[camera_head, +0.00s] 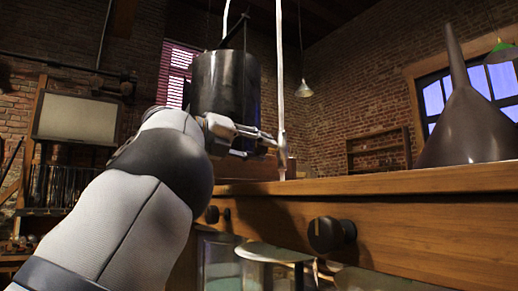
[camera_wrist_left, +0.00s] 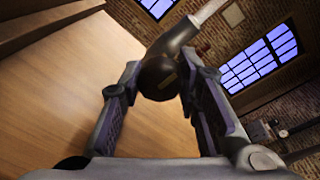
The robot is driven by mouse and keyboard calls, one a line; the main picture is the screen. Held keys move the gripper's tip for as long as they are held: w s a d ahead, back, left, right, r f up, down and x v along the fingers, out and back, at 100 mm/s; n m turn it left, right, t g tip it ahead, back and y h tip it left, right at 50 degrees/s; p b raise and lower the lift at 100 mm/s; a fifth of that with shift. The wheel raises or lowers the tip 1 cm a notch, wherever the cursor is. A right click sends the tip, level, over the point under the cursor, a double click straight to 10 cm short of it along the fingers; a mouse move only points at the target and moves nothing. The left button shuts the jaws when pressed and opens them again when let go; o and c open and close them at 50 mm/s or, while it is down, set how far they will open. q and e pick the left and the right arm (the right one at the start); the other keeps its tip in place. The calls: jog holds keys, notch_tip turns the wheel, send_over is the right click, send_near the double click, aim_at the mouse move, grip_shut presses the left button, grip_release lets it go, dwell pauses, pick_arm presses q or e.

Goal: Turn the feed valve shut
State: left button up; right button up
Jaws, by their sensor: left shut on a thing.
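The feed valve's dark round knob (camera_wrist_left: 158,80) sits between the fingertips of my left gripper (camera_wrist_left: 160,84) in the left wrist view. It bears a small tan mark, and a pale pipe (camera_wrist_left: 208,12) runs off behind it. In the head view my left gripper (camera_head: 272,141) is at the pale upright pipe (camera_head: 281,80), with its fingers closed around the small brownish valve part (camera_head: 283,152) there. Much of the valve is hidden by the fingers. My right gripper is in neither view.
A wooden bench (camera_head: 420,182) runs across the right, with a dark funnel (camera_head: 468,125) standing on it. Black round knobs (camera_head: 330,235) stick out from its front. Glass jars (camera_head: 270,262) stand below. The bench top between pipe and funnel looks clear.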

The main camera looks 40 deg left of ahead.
pick_arm(q)
jog(key=o, duration=1.2)
jog(key=v, duration=1.2)
